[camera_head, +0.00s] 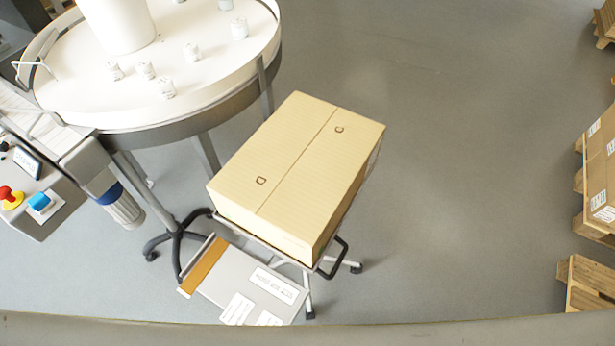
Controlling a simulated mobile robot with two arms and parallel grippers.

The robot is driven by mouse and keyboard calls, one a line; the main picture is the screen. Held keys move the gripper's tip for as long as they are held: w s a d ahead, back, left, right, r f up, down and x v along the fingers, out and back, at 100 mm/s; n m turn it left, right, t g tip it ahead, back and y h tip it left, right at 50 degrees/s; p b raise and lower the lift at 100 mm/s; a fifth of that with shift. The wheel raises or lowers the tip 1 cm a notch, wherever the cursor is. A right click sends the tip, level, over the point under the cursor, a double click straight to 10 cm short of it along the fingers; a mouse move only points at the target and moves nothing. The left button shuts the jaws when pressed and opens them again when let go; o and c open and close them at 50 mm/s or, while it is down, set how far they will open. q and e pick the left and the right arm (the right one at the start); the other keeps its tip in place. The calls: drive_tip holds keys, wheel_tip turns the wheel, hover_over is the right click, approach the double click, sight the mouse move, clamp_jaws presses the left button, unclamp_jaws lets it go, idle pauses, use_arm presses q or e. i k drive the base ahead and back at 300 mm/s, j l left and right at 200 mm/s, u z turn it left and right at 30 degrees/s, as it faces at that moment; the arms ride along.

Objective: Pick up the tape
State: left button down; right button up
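No roll of tape can be made out for certain in the head view. A closed cardboard box (290,165) stands on a small wheeled stand in the middle. Two small dark ring-like marks, one (261,181) and another (339,129), show on its top, either side of the centre seam. A grey panel (232,280) with white labels sits below the box, and a brown-orange strip (204,265) runs along its left side; I cannot tell whether this strip is tape. Neither of my grippers is in view.
A round white table (200,75) with several small white containers stands at upper left. A control panel with a red button (11,198) is at the left edge. Wooden pallets (592,285) with boxes line the right edge. The grey floor between is clear.

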sight(195, 278)
drive_tip(key=u, duration=1.2)
